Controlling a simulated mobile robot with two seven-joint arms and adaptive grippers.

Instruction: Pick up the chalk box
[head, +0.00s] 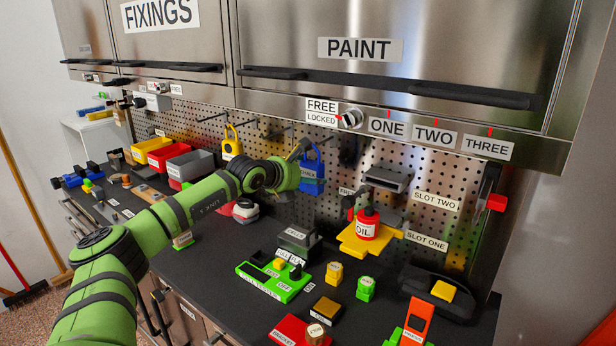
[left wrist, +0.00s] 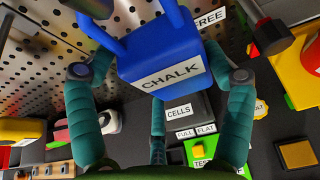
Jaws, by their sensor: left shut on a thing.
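The chalk box (head: 313,180) is blue with a white label and a loop handle on top. It is in front of the pegboard at the middle of the head view. In the left wrist view the chalk box (left wrist: 172,72) shows its CHALK label, tilted in that picture. My left gripper (head: 302,164) is shut on it, with fingers on both sides (left wrist: 160,76). I cannot tell whether its handle still hangs on a peg hook. My right gripper is not in view.
A yellow padlock-like holder (head: 232,143) hangs to the left. A red oil can (head: 367,223) stands on a yellow base to the right. A green tester tray (head: 272,282) and a grey cells box (head: 298,239) sit below. Cabinets overhang above. Dark bench (head: 205,270) is bare in front.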

